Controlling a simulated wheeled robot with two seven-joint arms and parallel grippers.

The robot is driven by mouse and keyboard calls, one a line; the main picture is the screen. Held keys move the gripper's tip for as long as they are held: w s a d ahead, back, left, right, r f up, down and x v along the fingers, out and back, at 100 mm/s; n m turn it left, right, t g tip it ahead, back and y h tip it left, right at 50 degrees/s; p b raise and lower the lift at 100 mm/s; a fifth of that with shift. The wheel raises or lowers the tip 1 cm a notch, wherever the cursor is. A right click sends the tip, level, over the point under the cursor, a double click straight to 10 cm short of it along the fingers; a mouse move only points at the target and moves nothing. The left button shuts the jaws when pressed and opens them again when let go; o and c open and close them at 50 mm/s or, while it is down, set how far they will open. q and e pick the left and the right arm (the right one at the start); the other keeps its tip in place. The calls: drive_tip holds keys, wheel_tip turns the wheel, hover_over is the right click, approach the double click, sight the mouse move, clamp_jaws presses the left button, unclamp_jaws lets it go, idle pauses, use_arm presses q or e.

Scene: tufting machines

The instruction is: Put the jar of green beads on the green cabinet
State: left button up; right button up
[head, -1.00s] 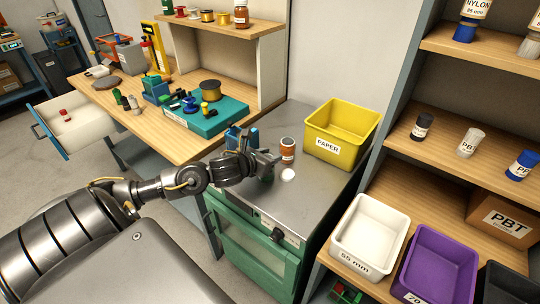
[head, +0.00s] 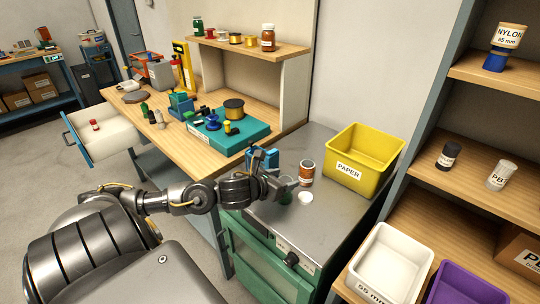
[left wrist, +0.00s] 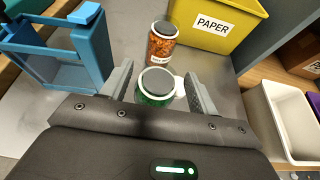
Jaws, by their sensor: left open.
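The jar of green beads (left wrist: 154,88) has a dark grey lid and stands upright on the steel top of the green cabinet (head: 262,262). My left gripper (left wrist: 160,76) is open, with one finger on each side of this jar. Small gaps seem to show between fingers and glass. In the head view my left gripper (head: 284,186) partly covers the green jar (head: 287,192). My right gripper is not in view.
A jar of orange beads (head: 307,173) and a white round piece (head: 305,197) are close by. A blue open frame (left wrist: 58,48) stands left of the gripper. A yellow PAPER bin (head: 365,158) is behind right. The cabinet top's front right is clear.

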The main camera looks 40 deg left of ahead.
use_arm(q)
drive_tip(key=p+v, duration=0.1)
drive_tip(key=v, duration=0.8)
drive_tip(key=shift+f, duration=0.1)
idle(0.3)
